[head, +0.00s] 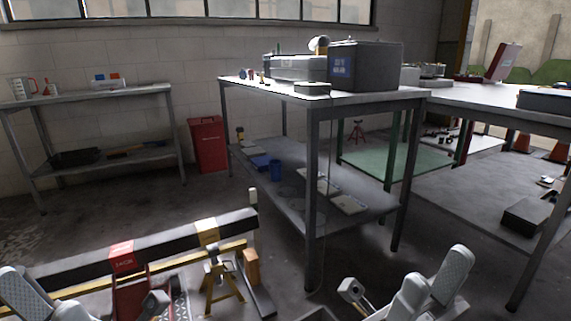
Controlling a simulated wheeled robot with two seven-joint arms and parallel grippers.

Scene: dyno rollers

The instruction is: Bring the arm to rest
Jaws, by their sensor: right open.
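My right gripper (385,294) is at the bottom of the head view, right of centre. It is open, with nothing seen between its white and grey parts. It is in front of the near end of the metal table (312,190), low in the picture. My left gripper (150,303) is only partly in view at the bottom left, by the long dark beam (185,237) with red and yellow bands. Its fingers are too cut off and dark to tell their state.
A yellow stand (221,288) and a red support (131,292) are below the beam. A grey case (366,66) stands on the metal table. A workbench (100,92) and red cabinet (208,144) are along the wall. Bare floor lies between the workbench and beam.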

